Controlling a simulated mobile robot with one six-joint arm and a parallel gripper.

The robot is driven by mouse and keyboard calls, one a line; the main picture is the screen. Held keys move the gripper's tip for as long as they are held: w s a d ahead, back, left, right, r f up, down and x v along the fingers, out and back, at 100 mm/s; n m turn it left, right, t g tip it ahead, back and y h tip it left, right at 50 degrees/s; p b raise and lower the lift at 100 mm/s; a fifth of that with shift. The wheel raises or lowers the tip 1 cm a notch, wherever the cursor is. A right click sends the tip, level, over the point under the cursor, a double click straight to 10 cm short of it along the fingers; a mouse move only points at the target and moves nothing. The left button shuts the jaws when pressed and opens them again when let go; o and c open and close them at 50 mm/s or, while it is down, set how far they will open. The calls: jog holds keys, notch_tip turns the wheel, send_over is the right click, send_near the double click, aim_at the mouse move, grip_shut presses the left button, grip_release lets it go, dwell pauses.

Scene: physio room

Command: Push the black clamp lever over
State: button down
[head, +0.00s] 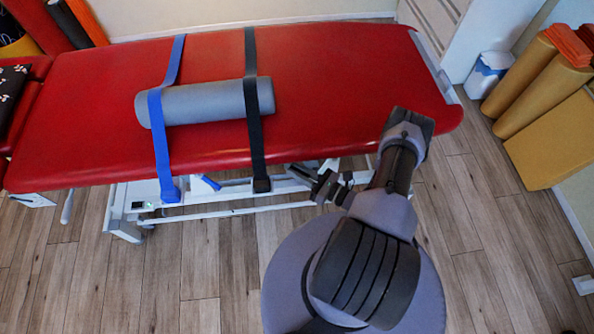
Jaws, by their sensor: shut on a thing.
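The black clamp lever (298,171) shows as a small dark piece at the near edge of the red treatment table (330,80), right of the black strap's lower end (262,185). My gripper (315,183) reaches in from the right, below the table edge, and is shut on the lever's end. The exact contact is small and dark, so the finger edges are hard to separate from the lever. The black strap (252,120) runs across the table and over a grey roll (204,103).
A blue strap (160,130) crosses the roll further left, with a blue lever (208,182) below the table edge. A white frame rail (220,212) runs under the table. Yellow rolls and blocks (550,140) stand at the right. Wooden floor is free in front.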

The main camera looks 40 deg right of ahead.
jog(key=c, duration=1.4)
grip_release()
jog(key=shift+w, duration=0.1)
jog(key=shift+o, duration=0.2)
jog(key=p+v, duration=0.2)
jog(key=v, duration=1.5)
jog(key=shift+s+p, duration=0.3)
jog(key=shift+p, duration=0.1)
